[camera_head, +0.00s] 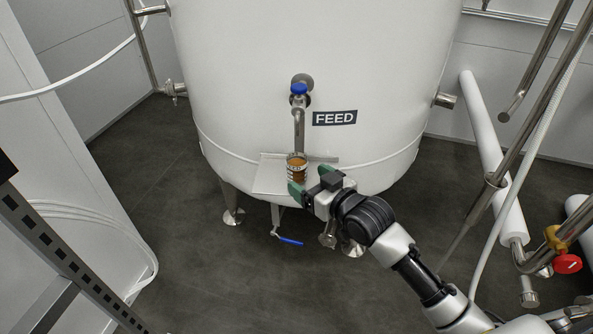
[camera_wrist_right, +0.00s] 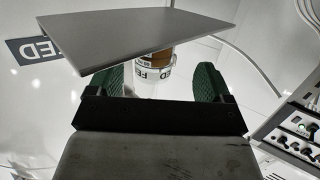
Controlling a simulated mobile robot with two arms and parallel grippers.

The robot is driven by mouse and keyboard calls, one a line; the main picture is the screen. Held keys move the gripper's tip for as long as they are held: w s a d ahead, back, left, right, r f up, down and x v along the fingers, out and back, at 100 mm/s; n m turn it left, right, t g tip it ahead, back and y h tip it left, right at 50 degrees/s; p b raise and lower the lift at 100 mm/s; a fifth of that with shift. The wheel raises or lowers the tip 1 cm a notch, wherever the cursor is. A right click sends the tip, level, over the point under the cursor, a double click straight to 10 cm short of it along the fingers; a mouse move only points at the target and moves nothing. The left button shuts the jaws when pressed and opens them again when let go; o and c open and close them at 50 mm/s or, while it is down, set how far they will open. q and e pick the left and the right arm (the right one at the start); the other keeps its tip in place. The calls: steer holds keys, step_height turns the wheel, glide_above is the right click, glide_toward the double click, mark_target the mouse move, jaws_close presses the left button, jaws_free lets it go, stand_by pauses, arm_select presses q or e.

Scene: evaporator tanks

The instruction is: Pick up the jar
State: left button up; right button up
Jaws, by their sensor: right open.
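The jar (camera_head: 297,169) is a small clear vessel with amber-brown contents and a label. It stands on a small metal shelf (camera_head: 268,178) on the front of the white tank, below the spout of the FEED tap (camera_head: 299,120). My right gripper (camera_head: 302,187) is open at the near side of the jar. My left gripper is not in view.
The white tank (camera_head: 320,60) fills the middle, with a FEED sign (camera_head: 334,118). A blue-handled valve (camera_head: 289,240) hangs below the shelf. Pipes and a red valve handle (camera_head: 567,263) stand at the right. A metal ladder-like frame (camera_head: 60,250) is at lower left.

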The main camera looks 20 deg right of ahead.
mark_target(304, 174)
steer(key=x, duration=0.4)
steer(key=b+x, duration=0.1)
steer(key=x, duration=0.1)
steer(key=shift+w+d+f, duration=0.1)
steer(key=shift+d+f, duration=0.1)
steer(key=shift+d, duration=0.1)
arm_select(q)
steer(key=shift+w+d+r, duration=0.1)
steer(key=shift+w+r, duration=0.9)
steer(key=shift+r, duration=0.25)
arm_select(e)
steer(key=shift+c, duration=0.2)
steer(key=c, duration=1.1)
